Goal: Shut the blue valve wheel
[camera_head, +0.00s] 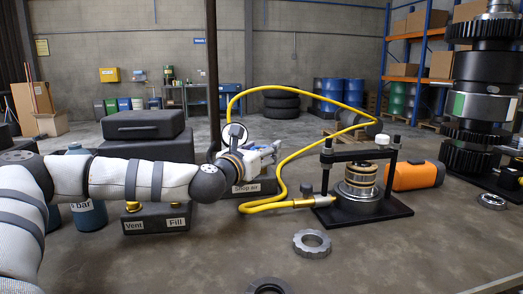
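My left arm comes in from the left, and its gripper (270,150) is at the dark block labelled "Shop air" (254,187). I cannot make out the blue valve wheel; the gripper and wrist cover the area above that block. The fingers are small and blurred, so I cannot tell whether they are open or hold anything. A round white gauge (235,133) shows just behind the wrist. A yellow hose (290,157) runs near the gripper. My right gripper is not in view.
A block labelled "Vent" and "Fill" (156,219) and a blue bottle (88,215) stand by my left arm. A black press frame (368,212), an orange case (418,175) and a gear stack (486,105) stand right. A toothed ring (312,253) lies in front on otherwise fairly clear surface.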

